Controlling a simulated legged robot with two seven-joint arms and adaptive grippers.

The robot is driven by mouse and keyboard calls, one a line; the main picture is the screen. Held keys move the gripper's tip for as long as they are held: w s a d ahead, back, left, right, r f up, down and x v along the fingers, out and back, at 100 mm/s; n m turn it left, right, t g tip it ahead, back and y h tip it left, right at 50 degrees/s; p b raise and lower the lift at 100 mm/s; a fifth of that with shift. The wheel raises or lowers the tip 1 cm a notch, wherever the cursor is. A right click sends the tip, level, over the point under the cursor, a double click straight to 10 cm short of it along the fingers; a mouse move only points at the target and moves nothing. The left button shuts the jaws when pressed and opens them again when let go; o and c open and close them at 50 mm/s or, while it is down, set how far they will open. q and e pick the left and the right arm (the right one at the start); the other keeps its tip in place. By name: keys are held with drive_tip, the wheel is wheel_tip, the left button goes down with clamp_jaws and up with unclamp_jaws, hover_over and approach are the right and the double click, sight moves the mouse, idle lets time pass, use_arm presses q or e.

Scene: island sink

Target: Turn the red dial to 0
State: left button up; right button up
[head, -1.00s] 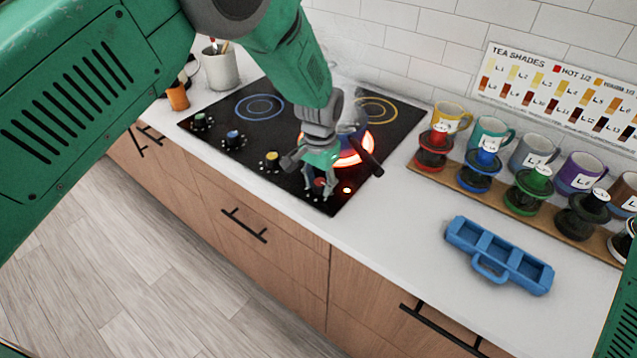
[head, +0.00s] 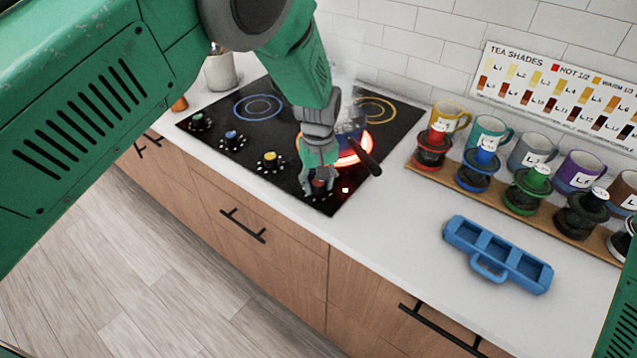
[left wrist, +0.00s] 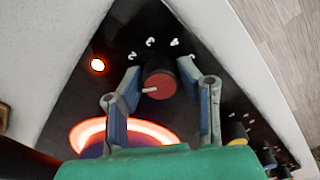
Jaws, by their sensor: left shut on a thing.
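The red dial (left wrist: 162,86) is at the front right corner of the black cooktop (head: 207,113). Its white pointer (left wrist: 149,90) points left in the left wrist view. In the head view the dial (head: 319,184) is partly covered by my fingers. My left gripper (head: 318,188) reaches down over it and is shut on it; in the left wrist view the fingers (left wrist: 165,83) stand on either side of the dial. White marks (left wrist: 152,42) lie around it. My right gripper is not in view.
A burner (head: 358,152) glows orange-red under a dark pot (head: 349,134), whose handle (head: 368,164) points toward the front right. A red light (head: 345,190) is lit near the dial. A blue caddy (head: 497,256) lies right.

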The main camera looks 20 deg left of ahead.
use_arm(q)
drive_tip(key=n, duration=0.7)
drive_tip(key=shift+w+r, duration=0.3)
drive_tip(key=shift+w, duration=0.1)
drive_tip(key=shift+a, duration=0.1)
drive_tip(key=o, duration=1.1)
drive_tip(key=shift+o, duration=0.2)
drive_tip(key=shift+f, duration=0.2)
drive_tip(key=shift+s, duration=0.1)
wheel_tip(320, 180, up, 12)
drive_tip(key=shift+f, duration=0.1)
